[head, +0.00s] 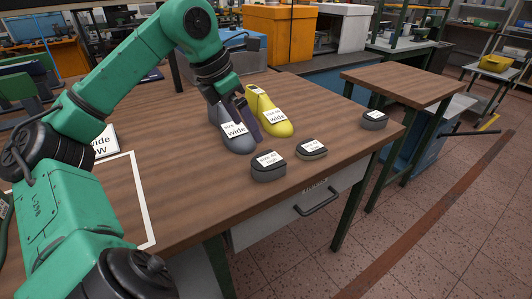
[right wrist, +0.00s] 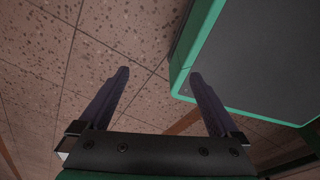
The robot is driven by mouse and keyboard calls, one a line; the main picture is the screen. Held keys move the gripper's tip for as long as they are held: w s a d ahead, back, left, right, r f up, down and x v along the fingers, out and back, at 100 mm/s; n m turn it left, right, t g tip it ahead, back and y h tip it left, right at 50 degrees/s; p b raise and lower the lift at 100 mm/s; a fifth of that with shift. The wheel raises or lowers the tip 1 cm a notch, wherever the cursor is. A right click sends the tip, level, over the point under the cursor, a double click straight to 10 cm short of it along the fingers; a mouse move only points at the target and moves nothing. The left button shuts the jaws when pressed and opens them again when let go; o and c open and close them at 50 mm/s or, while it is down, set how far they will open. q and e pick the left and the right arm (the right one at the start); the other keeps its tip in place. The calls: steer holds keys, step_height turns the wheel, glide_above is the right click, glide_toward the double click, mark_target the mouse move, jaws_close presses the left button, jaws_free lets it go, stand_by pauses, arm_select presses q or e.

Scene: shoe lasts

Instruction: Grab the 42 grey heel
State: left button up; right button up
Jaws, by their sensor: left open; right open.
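Three small grey heel pieces with white labels lie on the wooden table in the head view. One (head: 268,172) is nearest the front edge, one (head: 312,154) is just right of it, and one (head: 375,124) is near the far right corner. Their size print is too small to read surely. My left gripper (head: 240,112) is open, pointing down at a grey shoe last (head: 236,142) marked "wide". One finger shows between this last and a yellow last (head: 278,128); contact cannot be told. My right gripper (right wrist: 159,74) is open and empty above the floor.
The wooden table (head: 185,185) has a white-outlined area at left with a "wide" label sheet (head: 104,142). A drawer with a handle (head: 317,202) is below the front edge. A smaller wooden table (head: 403,82) stands at right. Tabletop around the heels is mostly clear.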

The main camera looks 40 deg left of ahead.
mark_target(267, 160)
arm_select(q)
steer(key=d+f, duration=0.2)
steer(key=f, duration=0.1)
steer(key=d+f, duration=0.1)
steer(key=shift+w+f, duration=0.15)
steer(key=shift+f, duration=0.25)
steer(key=shift+w+a+f, duration=0.15)
steer(key=shift+w+f, duration=0.3)
steer(key=shift+f, duration=0.15)
steer(key=shift+w+a+f, duration=0.15)
steer(key=shift+w+f, duration=0.3)
steer(key=shift+f, duration=0.15)
steer(key=x, duration=0.1)
steer(key=p+x, duration=0.2)
steer(key=x, duration=0.1)
steer(key=shift+w+d+r, duration=0.1)
steer(key=shift+d, duration=0.2)
steer(key=shift+w+f, duration=0.2)
steer(key=shift+f, duration=0.25)
steer(key=shift+r, duration=0.1)
steer(key=c, duration=1.1)
steer(key=shift+c, duration=0.3)
arm_select(e)
steer(key=s+d+r, duration=0.2)
steer(key=s, duration=0.1)
steer(key=shift+s+d, duration=0.15)
steer(key=shift+d, duration=0.15)
